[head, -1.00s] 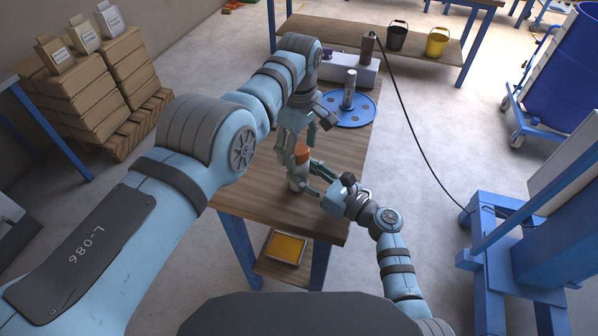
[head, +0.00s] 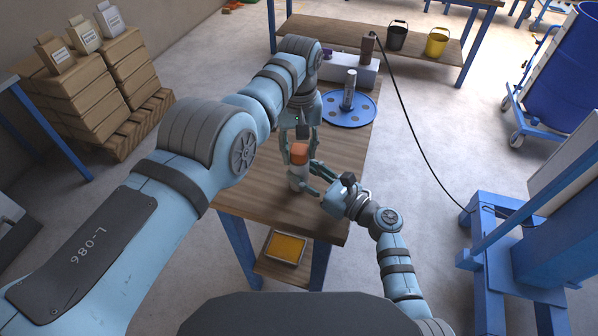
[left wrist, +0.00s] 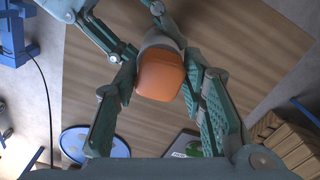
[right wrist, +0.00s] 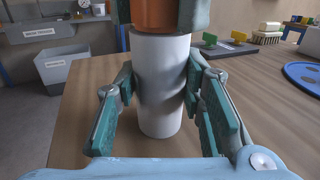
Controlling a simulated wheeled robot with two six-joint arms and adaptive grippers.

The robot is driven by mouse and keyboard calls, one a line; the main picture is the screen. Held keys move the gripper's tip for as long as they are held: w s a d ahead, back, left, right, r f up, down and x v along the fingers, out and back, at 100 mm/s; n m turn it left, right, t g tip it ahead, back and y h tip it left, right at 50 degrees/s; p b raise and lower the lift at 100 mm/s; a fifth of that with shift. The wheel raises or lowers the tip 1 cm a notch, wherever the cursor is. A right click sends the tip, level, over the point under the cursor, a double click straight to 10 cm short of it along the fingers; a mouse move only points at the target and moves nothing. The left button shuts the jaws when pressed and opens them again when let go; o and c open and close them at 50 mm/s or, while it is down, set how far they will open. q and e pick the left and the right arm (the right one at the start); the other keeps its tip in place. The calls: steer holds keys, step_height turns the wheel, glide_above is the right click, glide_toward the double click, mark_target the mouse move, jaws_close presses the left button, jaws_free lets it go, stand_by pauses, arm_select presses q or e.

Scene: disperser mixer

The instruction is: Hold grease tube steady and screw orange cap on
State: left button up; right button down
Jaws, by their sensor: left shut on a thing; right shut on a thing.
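The grease tube (head: 297,181) is a white cylinder standing upright on the wooden table. The orange cap (head: 299,154) sits at its top, in line with it. My left gripper (head: 299,146) points down from above and is shut on the orange cap, which shows between the fingers in the left wrist view (left wrist: 160,77). My right gripper (head: 303,180) comes from the right and is shut around the tube's white body (right wrist: 160,95). In the right wrist view the left fingertips flank the cap (right wrist: 154,16). The thread between cap and tube is hidden.
A blue disc with holes (head: 345,117) lies farther back on the table (head: 262,207), carrying a metal cylinder (head: 350,88). A grey machine base (head: 368,76) stands behind it. The front of the table is clear around the tube. A black cable (head: 415,138) hangs at the right.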

arm_select(q)
steer(key=m, duration=0.9)
steer(key=shift+m, duration=0.4)
steer(key=o, duration=1.4)
steer(key=shift+c, duration=0.2)
step_height(320, 180, up, 8)
steer(key=shift+f, duration=0.25)
